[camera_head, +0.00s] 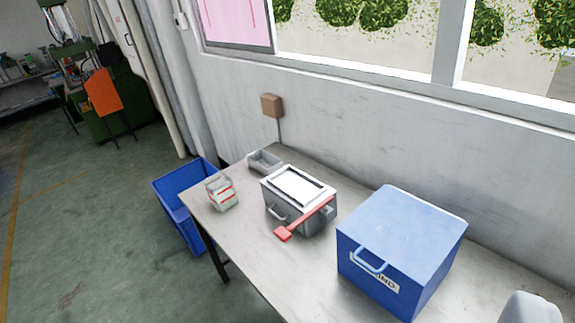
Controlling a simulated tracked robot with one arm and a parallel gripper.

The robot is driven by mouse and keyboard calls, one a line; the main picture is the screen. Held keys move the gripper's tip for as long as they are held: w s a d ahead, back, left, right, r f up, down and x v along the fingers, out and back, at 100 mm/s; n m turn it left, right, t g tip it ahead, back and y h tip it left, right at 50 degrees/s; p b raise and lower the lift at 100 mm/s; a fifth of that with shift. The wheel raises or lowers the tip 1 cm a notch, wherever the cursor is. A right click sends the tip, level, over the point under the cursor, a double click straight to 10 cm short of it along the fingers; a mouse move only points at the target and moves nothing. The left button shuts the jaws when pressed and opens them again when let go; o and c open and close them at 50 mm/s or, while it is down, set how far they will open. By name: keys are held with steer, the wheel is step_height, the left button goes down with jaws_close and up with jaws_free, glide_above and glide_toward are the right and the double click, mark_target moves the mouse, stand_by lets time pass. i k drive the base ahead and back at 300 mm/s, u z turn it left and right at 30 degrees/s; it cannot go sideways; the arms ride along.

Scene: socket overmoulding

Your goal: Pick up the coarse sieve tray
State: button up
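I cannot clearly make out a coarse sieve tray by its mesh. A grey box (291,215) with a white-rimmed rectangular top and a front handle stands mid-table. Whether its top is a sieve is too small to tell. A small shallow grey tray (264,162) sits behind it to the left, near the table's back corner. A red long-handled tool (304,222) leans across the front right of the grey box. My gripper does not show in this view.
A large blue box (397,248) with a handle and partly hidden label stands right on the grey table (240,249). A clear container with red marks (221,193) is at left. A blue crate (183,181) stands beside the table. A pale rounded shape (530,309) cuts the lower right.

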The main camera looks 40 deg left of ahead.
mark_target(264, 163)
steer(key=u, duration=2.65)
steer(key=i, duration=4.2)
steer(key=z, duration=0.05)
